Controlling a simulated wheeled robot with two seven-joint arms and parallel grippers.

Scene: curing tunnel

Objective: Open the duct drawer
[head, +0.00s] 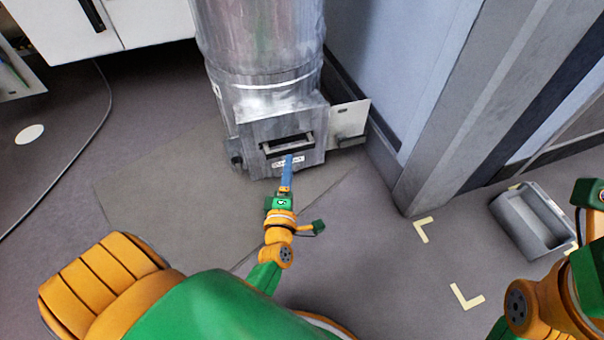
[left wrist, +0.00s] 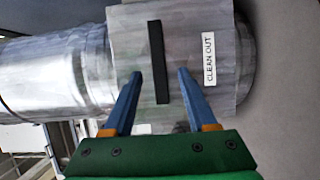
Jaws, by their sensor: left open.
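The duct drawer (head: 262,158) is a scuffed metal front low on a fat silver duct (head: 258,62), and it appears closed. Its dark bar handle (head: 289,147) runs across the front, with a white label below. In the left wrist view the drawer front (left wrist: 190,45) fills the middle, with the handle (left wrist: 158,60) upright and a "CLEAN OUT" label (left wrist: 209,60) to its right. My left gripper (head: 288,158) is open in front of the drawer. Its blue fingertips (left wrist: 160,72) show on either side of the handle; I cannot tell whether they reach around it. My right gripper's fingers are out of view.
A pale plate (head: 348,118) juts out right of the drawer, beside a grey pillar (head: 440,140). A grey bin (head: 532,220) stands on the floor at right, near yellow corner marks (head: 466,297). A white cabinet (head: 95,25) and cable are at left. Floor before the duct is clear.

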